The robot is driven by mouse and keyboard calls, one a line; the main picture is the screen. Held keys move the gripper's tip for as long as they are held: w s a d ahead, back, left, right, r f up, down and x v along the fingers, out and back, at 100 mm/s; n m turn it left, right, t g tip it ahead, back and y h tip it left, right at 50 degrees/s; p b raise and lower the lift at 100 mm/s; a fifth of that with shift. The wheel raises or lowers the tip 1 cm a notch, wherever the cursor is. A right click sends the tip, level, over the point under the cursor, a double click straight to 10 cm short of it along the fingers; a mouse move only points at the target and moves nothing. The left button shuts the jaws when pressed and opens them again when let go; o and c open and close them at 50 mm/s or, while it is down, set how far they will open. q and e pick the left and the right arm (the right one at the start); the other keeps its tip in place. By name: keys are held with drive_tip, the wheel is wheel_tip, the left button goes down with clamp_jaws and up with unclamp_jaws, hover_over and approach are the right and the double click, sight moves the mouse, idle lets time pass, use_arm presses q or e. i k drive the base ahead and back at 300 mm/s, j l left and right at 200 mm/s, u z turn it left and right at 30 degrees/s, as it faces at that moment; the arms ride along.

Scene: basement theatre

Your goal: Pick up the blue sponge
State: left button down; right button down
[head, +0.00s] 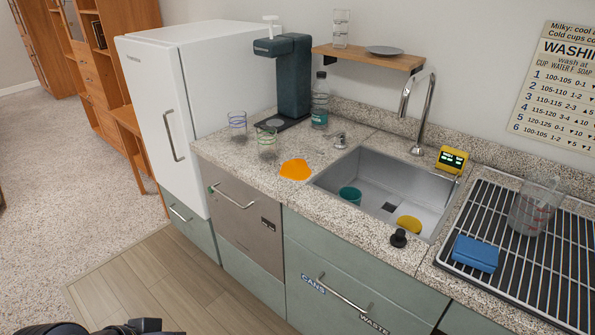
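The blue sponge (475,253) is a small rectangular block. It lies on the black-and-white ribbed drying rack (520,290) at the right of the counter, near the rack's front left edge. Nothing touches it from above. No gripper fingers show in the head view. Only a dark part of my own body shows at the bottom left edge, far from the sponge.
A clear measuring jug (534,207) stands on the rack behind the sponge. A black knob (399,238) stands on the counter's front strip.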

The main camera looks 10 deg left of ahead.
sight(474, 253)
drive_tip(key=i+z, duration=0.35)
drive_tip(key=i+j+z, duration=0.15)
drive_tip(key=i+z, duration=0.2)
drive_tip(key=i, duration=0.2)
